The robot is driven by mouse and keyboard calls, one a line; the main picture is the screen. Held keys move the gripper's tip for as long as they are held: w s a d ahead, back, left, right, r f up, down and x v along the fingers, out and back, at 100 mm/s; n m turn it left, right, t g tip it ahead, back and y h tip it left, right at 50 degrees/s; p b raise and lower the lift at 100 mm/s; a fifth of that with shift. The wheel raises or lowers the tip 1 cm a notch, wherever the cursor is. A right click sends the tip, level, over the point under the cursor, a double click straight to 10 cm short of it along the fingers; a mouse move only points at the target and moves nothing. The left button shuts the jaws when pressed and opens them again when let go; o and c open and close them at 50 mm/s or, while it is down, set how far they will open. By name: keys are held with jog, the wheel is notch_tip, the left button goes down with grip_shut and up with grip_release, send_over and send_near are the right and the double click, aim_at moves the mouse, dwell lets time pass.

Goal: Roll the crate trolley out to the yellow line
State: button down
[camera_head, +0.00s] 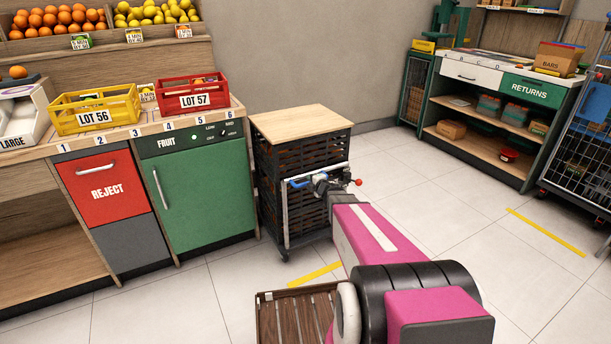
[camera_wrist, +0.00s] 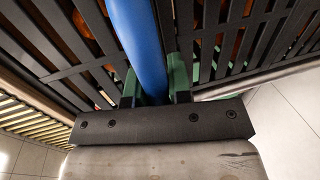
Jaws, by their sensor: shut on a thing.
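The crate trolley (camera_head: 303,205) is a stack of dark slatted crates on casters with a pale wooden top. It stands beside the green fruit cabinet. A metal frame with a blue handle (camera_head: 299,184) is on its front. My gripper (camera_head: 311,182) is at that handle. In the wrist view the blue handle (camera_wrist: 137,40) runs between the green fingers of my gripper (camera_wrist: 154,88), which is shut on it. Orange fruit shows through the slats. One yellow line (camera_head: 316,272) lies on the floor just in front of the trolley, partly hidden by my arm. Another yellow line (camera_head: 545,232) lies at the right.
The counter with the green fruit cabinet (camera_head: 205,195) and red reject drawer (camera_head: 105,185) is close on the trolley's left. A slatted wooden platform (camera_head: 290,318) lies low in front. A returns bench (camera_head: 500,115) and blue cage (camera_head: 580,155) stand right. The middle floor is clear.

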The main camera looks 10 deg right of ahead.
jog(key=f+v, duration=0.2)
jog(key=v, duration=0.7)
jog(key=shift+s+d, duration=0.2)
jog(key=shift+s, duration=0.35)
jog(key=c, duration=1.1)
grip_release()
jog(key=shift+o, duration=0.2)
jog(key=v, duration=1.1)
jog(key=shift+w, duration=0.15)
